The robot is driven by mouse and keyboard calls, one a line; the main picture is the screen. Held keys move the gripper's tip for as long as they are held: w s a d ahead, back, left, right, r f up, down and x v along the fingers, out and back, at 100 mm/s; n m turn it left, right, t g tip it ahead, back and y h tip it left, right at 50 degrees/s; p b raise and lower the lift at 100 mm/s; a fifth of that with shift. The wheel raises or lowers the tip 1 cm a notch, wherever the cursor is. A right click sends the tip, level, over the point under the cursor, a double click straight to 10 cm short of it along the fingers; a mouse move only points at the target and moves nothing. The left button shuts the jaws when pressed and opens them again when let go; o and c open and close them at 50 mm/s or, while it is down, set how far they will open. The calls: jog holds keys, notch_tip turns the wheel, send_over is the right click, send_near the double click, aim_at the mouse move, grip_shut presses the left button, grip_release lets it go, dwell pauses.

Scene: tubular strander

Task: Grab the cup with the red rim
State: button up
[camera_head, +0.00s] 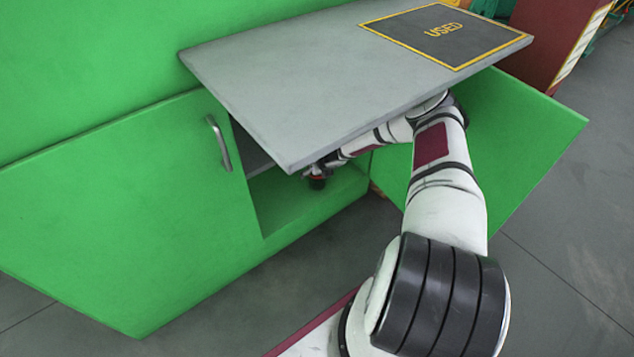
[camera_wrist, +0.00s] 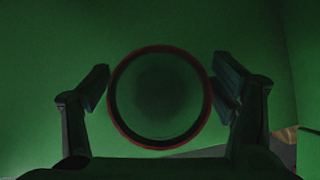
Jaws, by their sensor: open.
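The cup with the red rim (camera_wrist: 119,132) is in the middle of the wrist view, its round mouth facing the camera. Its inside is dark. My gripper (camera_wrist: 160,85) is open, with one finger on the left and one on the right of the cup. A small gap shows at the left finger; the right finger is very close to the rim, and I cannot tell whether it touches. In the head view, the cup (camera_head: 317,183) is a small dark shape with a reddish top inside the green cabinet, just below my gripper (camera_head: 314,171).
A grey tabletop (camera_head: 330,75) with a "USED" mat (camera_head: 447,36) overhangs the cabinet. A green door with a handle (camera_head: 218,142) is at the left, and an open green door (camera_head: 530,130) is at the right. Grey floor (camera_head: 560,270) is clear at the right.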

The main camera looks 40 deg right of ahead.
jog(key=shift+x, duration=0.8)
jog(key=c, duration=1.3)
jog(key=shift+r, duration=0.1)
